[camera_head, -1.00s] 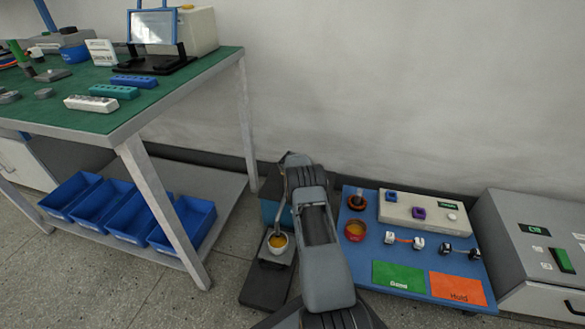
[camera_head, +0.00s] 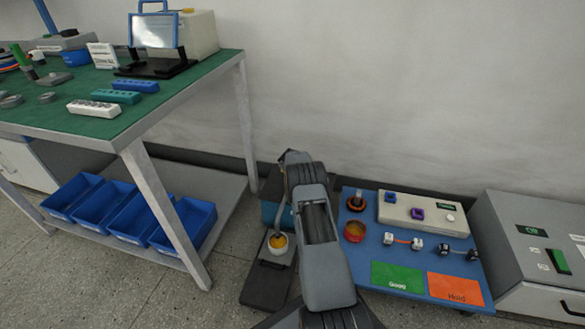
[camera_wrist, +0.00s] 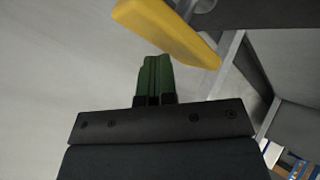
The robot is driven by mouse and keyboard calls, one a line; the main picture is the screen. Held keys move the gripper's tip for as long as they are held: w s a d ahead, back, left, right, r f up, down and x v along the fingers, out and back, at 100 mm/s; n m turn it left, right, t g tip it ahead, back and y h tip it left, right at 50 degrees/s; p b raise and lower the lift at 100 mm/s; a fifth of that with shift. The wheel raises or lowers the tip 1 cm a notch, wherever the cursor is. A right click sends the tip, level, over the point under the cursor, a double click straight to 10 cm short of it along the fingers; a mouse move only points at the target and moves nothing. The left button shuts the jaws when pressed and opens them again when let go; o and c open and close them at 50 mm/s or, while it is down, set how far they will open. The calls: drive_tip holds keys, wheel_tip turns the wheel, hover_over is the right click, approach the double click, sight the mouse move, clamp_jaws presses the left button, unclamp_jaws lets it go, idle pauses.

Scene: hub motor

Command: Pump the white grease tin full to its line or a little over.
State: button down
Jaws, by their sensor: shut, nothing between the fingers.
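The white grease tin (camera_head: 277,251) stands upright on a dark base (camera_head: 266,286) on the floor, left of my arm. Yellow grease (camera_head: 279,240) shows inside it, but I cannot make out its line. A thin grey spout (camera_head: 281,222) comes down over the tin from a teal-sided pump body (camera_head: 269,213), partly hidden by my arm. In the wrist view my gripper (camera_wrist: 154,62) has its green fingers shut together, with nothing between them. A yellow bar (camera_wrist: 165,30), probably the pump handle, lies just beyond the fingertips. I cannot tell whether they touch. My arm hides the gripper in the head view.
A blue mat (camera_head: 357,263) right of my arm holds a red tin (camera_head: 354,231) of yellow stuff, small parts, and green and orange cards. A grey cabinet (camera_head: 535,240) stands far right. The bench (camera_head: 150,125) with blue bins (camera_head: 185,223) below is left.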

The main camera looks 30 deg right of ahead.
drive_tip(key=shift+r, duration=0.6)
drive_tip(key=shift+r+p, duration=0.2)
drive_tip(key=shift+p, duration=0.15)
drive_tip(key=shift+r+p, duration=1.65)
drive_tip(key=shift+r, duration=0.75)
